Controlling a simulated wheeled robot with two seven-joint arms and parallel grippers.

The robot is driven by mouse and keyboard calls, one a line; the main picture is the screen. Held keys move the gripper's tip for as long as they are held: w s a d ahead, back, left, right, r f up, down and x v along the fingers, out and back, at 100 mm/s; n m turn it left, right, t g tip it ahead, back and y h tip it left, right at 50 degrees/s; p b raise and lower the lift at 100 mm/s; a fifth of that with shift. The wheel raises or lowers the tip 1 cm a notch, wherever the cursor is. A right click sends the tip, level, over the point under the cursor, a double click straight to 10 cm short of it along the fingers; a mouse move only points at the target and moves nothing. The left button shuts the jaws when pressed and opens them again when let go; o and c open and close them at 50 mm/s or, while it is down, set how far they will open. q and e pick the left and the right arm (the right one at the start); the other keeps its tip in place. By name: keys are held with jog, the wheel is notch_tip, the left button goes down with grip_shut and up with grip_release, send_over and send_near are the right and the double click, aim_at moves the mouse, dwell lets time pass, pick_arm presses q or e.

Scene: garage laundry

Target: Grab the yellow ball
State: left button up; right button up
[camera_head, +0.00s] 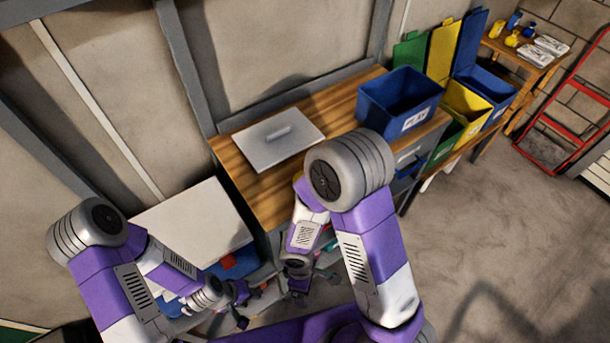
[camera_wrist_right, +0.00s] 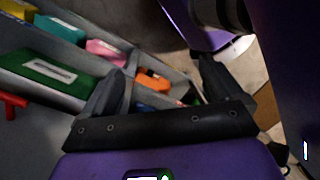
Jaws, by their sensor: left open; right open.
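I cannot make out a yellow ball for certain. A small yellow patch (camera_head: 298,177) shows at the wooden worktop's front edge, mostly hidden by my right arm; I cannot tell what it is. My left gripper (camera_head: 238,302) is open, low in front of the white-topped unit at the left. My right gripper (camera_head: 299,287) is open and low in front of the worktop. In the right wrist view its fingers (camera_wrist_right: 160,88) are spread with nothing held between them, over a grey drawer or tray with coloured items.
The worktop (camera_head: 245,192) carries a grey lid (camera_head: 269,139) and a blue PLAY bin (camera_head: 400,100). A yellow bin (camera_head: 466,110) and other coloured bins stand right of it. A far table holds small yellow and blue items. Open floor lies at the right, near a red ladder (camera_head: 565,125).

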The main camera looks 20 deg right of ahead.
jog(key=w+r+n+t+h+p, duration=0.1)
jog(key=w+r+n+t+h, duration=0.1)
jog(key=w+r+n+t, duration=0.3)
jog(key=w+r+n+t+h+p, duration=0.1)
jog(key=w+r+n+t+h, duration=0.15)
jog(key=r, duration=0.45)
jog(key=w+d+r+n+t+b, duration=0.1)
jog(key=w+n+t+b, duration=0.1)
jog(key=w, duration=0.1)
jog(key=w+r+n+t+b, duration=0.1)
jog(key=w+n+b, duration=0.1)
jog(key=w+b, duration=0.1)
jog(key=w+d+r+n+t+h+b, duration=0.1)
jog(key=w+n+t+b, duration=0.1)
jog(key=w+b, duration=0.1)
jog(key=shift+w+d+r+n+t, duration=0.25)
jog(key=shift+d+r+t, duration=0.05)
jog(key=shift+t, duration=0.05)
jog(key=shift+w+d+r+t, duration=0.1)
jog(key=shift+w+r+t, duration=0.1)
jog(key=shift+w+t, duration=0.1)
jog(key=b+x, duration=0.2)
jog(key=x, duration=0.5)
jog(key=shift+w+d, duration=0.2)
jog(key=shift+r, duration=0.1)
jog(key=c, duration=1.1)
